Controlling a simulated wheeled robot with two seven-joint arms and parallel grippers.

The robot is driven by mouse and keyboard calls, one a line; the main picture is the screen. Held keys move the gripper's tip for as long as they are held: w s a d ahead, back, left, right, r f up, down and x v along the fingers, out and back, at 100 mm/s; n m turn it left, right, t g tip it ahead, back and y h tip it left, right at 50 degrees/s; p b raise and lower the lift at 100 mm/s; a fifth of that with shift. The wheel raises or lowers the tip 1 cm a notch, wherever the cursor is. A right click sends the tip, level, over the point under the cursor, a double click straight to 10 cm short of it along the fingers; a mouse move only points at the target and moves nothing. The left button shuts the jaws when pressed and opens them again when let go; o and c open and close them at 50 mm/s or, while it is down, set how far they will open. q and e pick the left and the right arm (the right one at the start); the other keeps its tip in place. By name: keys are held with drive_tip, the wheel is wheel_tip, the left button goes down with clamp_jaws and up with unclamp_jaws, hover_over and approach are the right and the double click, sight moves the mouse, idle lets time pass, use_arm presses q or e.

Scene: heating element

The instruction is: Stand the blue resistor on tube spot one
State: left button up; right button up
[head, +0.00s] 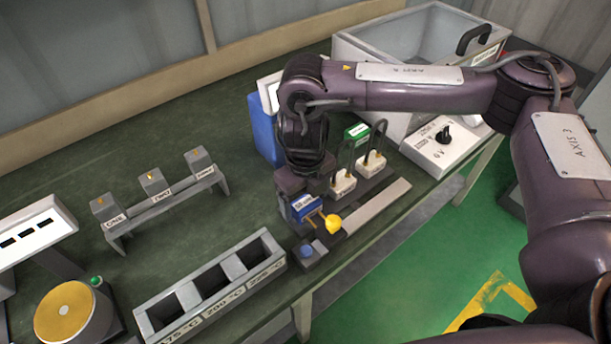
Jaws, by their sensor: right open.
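A blue block with a white label (308,207), which looks like the blue resistor, is on the dark stand near the bench's front edge. My right gripper (295,204) is open and reaches down right beside it. The gripper partly hides the block, and I cannot tell whether they touch. At the left is a grey rack (166,205) with labels ONE, TWO and THREE. A grey block with a yellow mark stands above each label; the one at spot one (104,207) is leftmost. My left gripper is not in view.
A yellow knob (333,223) is close beside the blue block. Two white pieces with dark loops (343,185) stand just behind. A three-well grey block (211,285) lies at the front. The bench (200,235) is clear between rack and wells.

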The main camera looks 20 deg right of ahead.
sight(305, 201)
wheel_tip(305, 201, up, 11)
drive_tip(key=p, duration=0.1)
drive_tip(key=shift+f, duration=0.15)
idle(0.5)
